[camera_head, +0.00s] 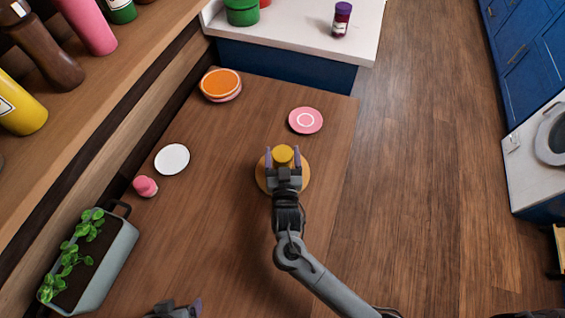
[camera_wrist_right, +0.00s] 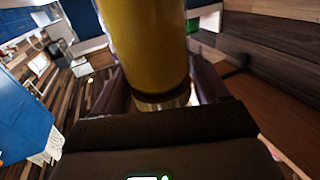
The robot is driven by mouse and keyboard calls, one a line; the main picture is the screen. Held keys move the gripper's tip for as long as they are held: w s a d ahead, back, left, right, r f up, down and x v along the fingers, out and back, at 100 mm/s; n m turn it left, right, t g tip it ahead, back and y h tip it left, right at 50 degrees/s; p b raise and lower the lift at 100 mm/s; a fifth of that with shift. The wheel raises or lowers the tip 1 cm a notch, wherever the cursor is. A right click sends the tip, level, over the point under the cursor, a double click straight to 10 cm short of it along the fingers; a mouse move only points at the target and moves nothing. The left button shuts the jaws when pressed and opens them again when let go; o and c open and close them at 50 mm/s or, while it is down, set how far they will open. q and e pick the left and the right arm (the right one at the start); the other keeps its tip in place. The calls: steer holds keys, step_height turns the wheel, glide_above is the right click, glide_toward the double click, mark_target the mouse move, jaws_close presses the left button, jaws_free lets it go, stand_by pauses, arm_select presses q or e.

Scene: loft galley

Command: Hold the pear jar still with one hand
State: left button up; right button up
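The pear jar (camera_head: 283,154) has a mustard-yellow top in the head view and stands on a round wooden board (camera_head: 262,184). My right gripper (camera_head: 283,158) has one purple-grey finger on each side of it. In the right wrist view the yellow jar (camera_wrist_right: 150,45) fills the space between the fingers, with a clear glass band at its end; the fingers appear to touch its sides. My right gripper seems shut on it. My left gripper (camera_head: 180,310) shows only in part at the bottom edge, and its opening cannot be made out.
A pink saucer (camera_head: 306,120) lies behind the jar. An orange-topped plate stack (camera_head: 220,84), a white plate (camera_head: 172,159), a pink item (camera_head: 145,187) and a planter (camera_head: 105,262) line the left side. The counter's front middle is clear; its right edge drops to the floor.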

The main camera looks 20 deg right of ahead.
steer(key=c, duration=0.9)
steer(key=shift+c, duration=0.3)
steer(key=shift+r, duration=0.1)
arm_select(q)
steer(key=shift+r, duration=0.2)
arm_select(e)
steer(key=shift+r, duration=0.5)
arm_select(q)
steer(key=shift+r+p, duration=0.7)
steer(key=shift+p, duration=0.2)
arm_select(e)
steer(key=r, duration=0.3)
steer(key=shift+s+d+r, duration=0.15)
steer(key=shift+d+r, duration=0.2)
arm_select(q)
step_height(320, 180, up, 2)
steer(key=shift+r+p, duration=0.1)
steer(key=shift+p, duration=1)
arm_select(e)
steer(key=s+d+r, duration=0.1)
steer(key=d+r, duration=0.1)
steer(key=d, duration=0.1)
steer(key=s+d+r, duration=0.1)
steer(key=d+r, duration=0.1)
steer(key=d, duration=0.1)
steer(key=s+d+r, duration=0.2)
steer(key=d, duration=0.2)
steer(key=shift+d+r, duration=0.1)
steer(key=shift+r, duration=0.05)
steer(key=shift+c, duration=0.2)
